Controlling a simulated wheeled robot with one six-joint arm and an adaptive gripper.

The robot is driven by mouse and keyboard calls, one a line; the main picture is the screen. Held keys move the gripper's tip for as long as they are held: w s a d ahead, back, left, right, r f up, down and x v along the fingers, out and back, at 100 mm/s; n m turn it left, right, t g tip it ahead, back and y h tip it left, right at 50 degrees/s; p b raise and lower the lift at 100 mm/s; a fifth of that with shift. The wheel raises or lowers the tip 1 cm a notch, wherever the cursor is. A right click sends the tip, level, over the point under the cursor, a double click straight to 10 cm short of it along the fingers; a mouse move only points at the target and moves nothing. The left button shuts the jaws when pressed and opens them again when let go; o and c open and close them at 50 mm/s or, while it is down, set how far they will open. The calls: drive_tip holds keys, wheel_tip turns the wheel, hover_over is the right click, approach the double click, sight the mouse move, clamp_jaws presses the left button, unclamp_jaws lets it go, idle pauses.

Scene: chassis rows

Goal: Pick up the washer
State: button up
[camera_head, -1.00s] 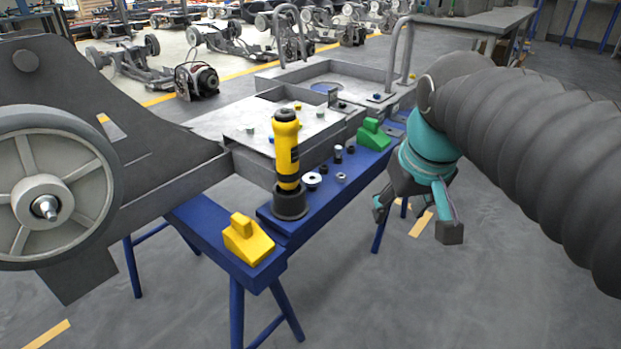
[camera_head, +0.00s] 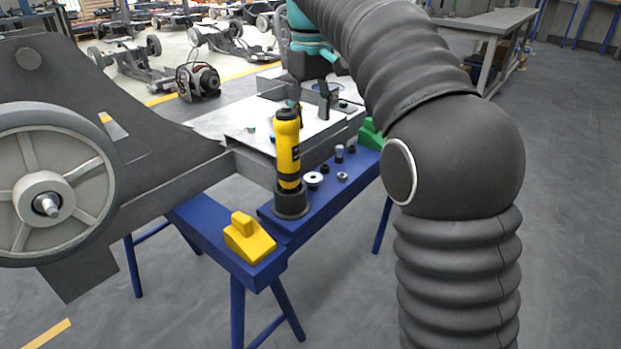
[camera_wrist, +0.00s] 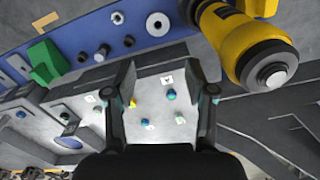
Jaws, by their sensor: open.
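The washer, a silver ring (camera_head: 313,185), lies flat on the blue bench rail just right of the yellow-and-black tool (camera_head: 287,148). In the wrist view the washer (camera_wrist: 149,25) is at the top, above the fingertips. My gripper (camera_head: 311,104) is raised over the light metal tray, behind the yellow tool. In the wrist view my gripper (camera_wrist: 163,76) has its two fingers spread with nothing between them. The washer is well away from the fingers.
A small nut (camera_head: 342,177) and several small fittings lie beside the washer. A green block (camera_head: 370,135) and a yellow block (camera_head: 248,240) sit on the blue bench. The tray (camera_wrist: 172,84) holds small coloured pieces. The yellow tool (camera_wrist: 228,38) stands near the right finger.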

sight(318, 178)
drive_tip(key=f+b, duration=0.1)
drive_tip(key=f, duration=0.3)
drive_tip(key=f+b, duration=0.1)
drive_tip(key=f, duration=0.4)
drive_tip(key=f+b, duration=0.1)
drive_tip(key=f, duration=0.3)
drive_tip(key=shift+s+d+f+b, duration=0.2)
drive_tip(key=shift+d+b, duration=0.1)
drive_tip(key=shift+b, duration=0.1)
drive_tip(key=c, duration=1)
drive_tip(key=shift+o, duration=0.2)
drive_tip(key=shift+r, duration=0.1)
